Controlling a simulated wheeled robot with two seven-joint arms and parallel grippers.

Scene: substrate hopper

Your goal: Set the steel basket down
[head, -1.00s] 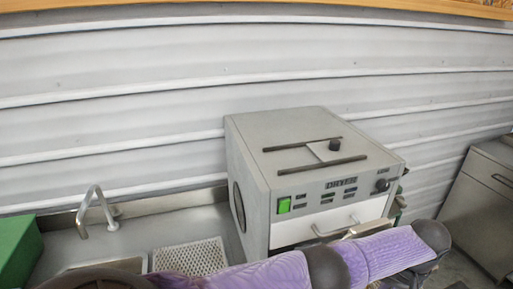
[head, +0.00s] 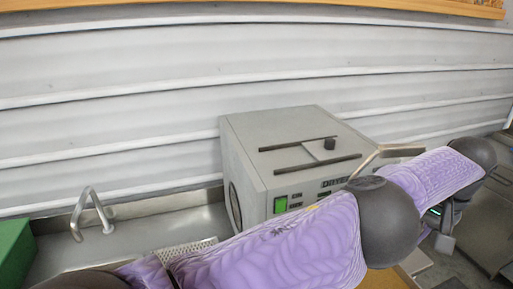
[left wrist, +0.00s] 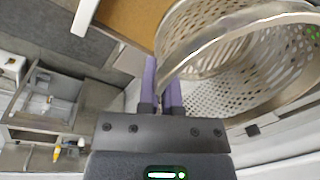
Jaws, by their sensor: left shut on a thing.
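The steel basket (left wrist: 235,85) shows in the left wrist view as a perforated, round vessel with a broad plain rim, tilted in the picture. My left gripper (left wrist: 162,100) is shut on its near rim, with the purple fingers on either side of the wall. The basket appears empty where I see inside. In the head view my left arm reaches across to the right, and its hand (head: 440,225) shows at the right edge behind the sleeve. The basket's body is hidden there. My right gripper is in neither view.
A grey machine (head: 290,135) with a green switch stands behind my arm, its front mostly covered. A bent metal bar (head: 385,153) shows beside it. A sink counter (head: 130,240) and green box (head: 15,255) are at left. A brown surface (left wrist: 130,22) lies beside the basket.

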